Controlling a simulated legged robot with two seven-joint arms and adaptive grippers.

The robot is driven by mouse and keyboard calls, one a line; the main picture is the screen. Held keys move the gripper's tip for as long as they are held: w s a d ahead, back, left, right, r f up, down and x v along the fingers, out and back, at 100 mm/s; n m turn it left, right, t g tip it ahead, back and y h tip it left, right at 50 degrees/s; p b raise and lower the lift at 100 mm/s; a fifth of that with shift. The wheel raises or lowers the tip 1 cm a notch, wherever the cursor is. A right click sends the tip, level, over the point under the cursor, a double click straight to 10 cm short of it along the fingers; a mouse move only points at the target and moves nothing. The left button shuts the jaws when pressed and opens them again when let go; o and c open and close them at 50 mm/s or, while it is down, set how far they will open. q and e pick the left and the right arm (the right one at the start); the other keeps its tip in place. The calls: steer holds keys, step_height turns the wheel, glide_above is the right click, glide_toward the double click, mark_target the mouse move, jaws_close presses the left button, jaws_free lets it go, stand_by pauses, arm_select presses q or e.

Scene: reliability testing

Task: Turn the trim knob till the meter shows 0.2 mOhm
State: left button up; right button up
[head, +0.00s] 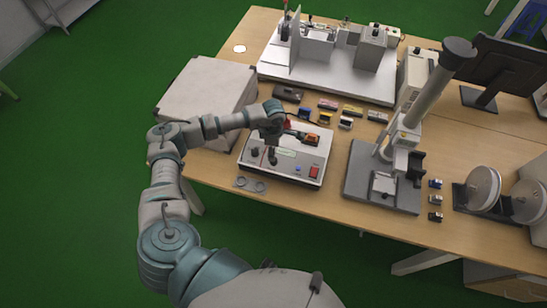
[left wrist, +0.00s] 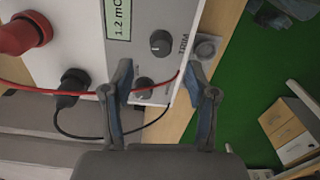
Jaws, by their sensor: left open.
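The meter (head: 300,148) is a light box on the front of the table, and its panel (left wrist: 174,15) shows in the left wrist view. Its green display (left wrist: 120,18) reads 1.2 mO, with the rest cut off. The dark round trim knob (left wrist: 161,43) sits beside the word TRIM. A second dark knob (left wrist: 145,88) is lower, partly hidden by a finger. My left gripper (left wrist: 165,82) is open and empty; its fingers point toward the panel, with the trim knob beyond the fingertips. In the head view the left gripper (head: 271,156) is over the meter. My right gripper is not in view.
A red plug (left wrist: 22,36) and a black plug (left wrist: 73,84) with cables sit beside the panel. A microscope-like stand (head: 398,140) is right of the meter, a grey case (head: 205,90) left. Several small blocks (head: 345,123) lie behind. Two rings (head: 250,185) lie in front.

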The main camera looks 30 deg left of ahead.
mark_target(285, 157)
arm_select(q)
step_height(285, 157, down, 6)
steer(key=shift+d, duration=0.1)
